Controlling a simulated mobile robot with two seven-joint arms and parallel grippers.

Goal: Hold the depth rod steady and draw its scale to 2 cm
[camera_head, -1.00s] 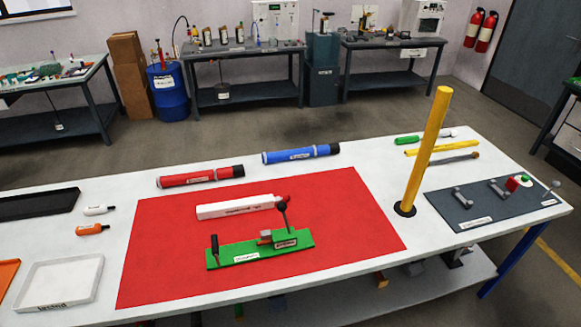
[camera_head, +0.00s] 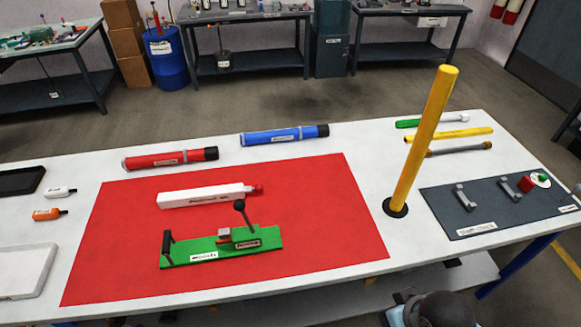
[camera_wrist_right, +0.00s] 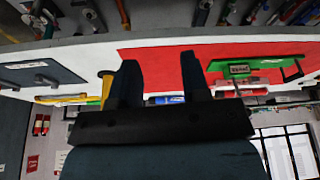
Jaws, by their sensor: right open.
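A long white bar (camera_head: 200,196) with a label and a red end piece (camera_head: 257,190) lies on the red mat (camera_head: 330,230); it looks like the depth rod, but its label is too small to read. A green base (camera_head: 225,250) with a dark upright handle at its left and a black-knobbed lever stands just in front of it; it also shows in the right wrist view (camera_wrist_right: 285,68). My right gripper (camera_wrist_right: 159,60) is open and empty, with its two dark fingers apart, clear of the rod. My left gripper is in neither view.
A tall yellow post (camera_head: 425,140) stands right of the mat. A dark plate (camera_head: 465,220) with grey brackets lies farther right. Red (camera_head: 170,158) and blue (camera_head: 285,135) tubes lie behind the mat. A white tray (camera_head: 22,293) is at left. The mat's front is clear.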

